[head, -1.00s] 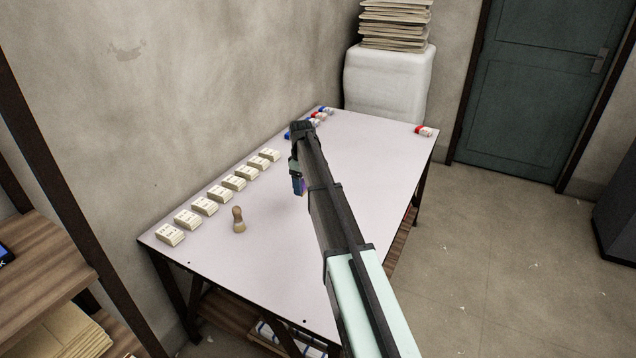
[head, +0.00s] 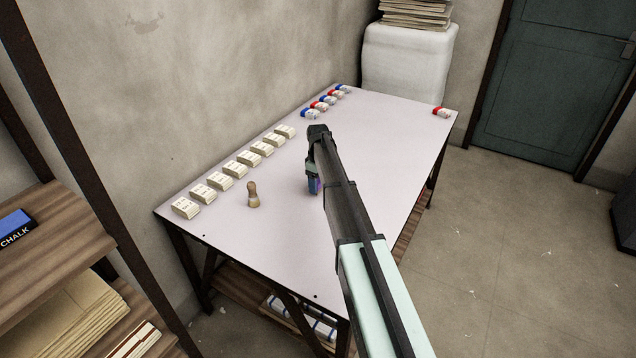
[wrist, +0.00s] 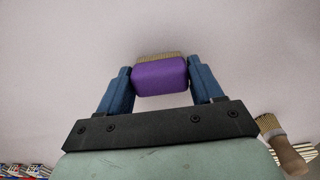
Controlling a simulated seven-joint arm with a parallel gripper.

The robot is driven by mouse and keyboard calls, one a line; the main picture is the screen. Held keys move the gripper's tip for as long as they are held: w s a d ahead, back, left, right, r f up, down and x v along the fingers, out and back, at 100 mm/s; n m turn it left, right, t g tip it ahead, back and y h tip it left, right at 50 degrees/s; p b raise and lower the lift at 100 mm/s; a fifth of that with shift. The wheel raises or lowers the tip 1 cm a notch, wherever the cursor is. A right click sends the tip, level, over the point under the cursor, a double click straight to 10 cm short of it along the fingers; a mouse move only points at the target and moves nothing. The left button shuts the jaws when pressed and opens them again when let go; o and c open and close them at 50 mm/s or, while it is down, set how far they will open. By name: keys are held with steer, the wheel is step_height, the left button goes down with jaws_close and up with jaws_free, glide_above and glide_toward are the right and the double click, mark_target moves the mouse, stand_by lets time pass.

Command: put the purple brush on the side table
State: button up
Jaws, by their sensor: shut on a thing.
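The purple brush (wrist: 160,78) is held between the two blue fingers of my gripper (wrist: 161,82) in the wrist view, with its tan bristles pointing up in the picture. In the head view my gripper (head: 314,185) is over the middle of a light-topped table (head: 270,250), mostly hidden behind my arm, and a bit of purple shows there. Whether the brush touches the tabletop I cannot tell. This table is the only one clearly in view; nothing marks it as the side table.
A row of pale bundles (head: 227,183) lines the wall side. Red and blue packets (head: 323,105) lie at the far end, another (head: 441,112) at the far right corner. The front tabletop is clear.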

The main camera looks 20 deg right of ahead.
mark_target(318, 181)
steer(key=o, duration=1.1)
steer(key=shift+f, duration=0.1)
steer(key=shift+c, duration=0.2)
step_height(318, 181, up, 12)
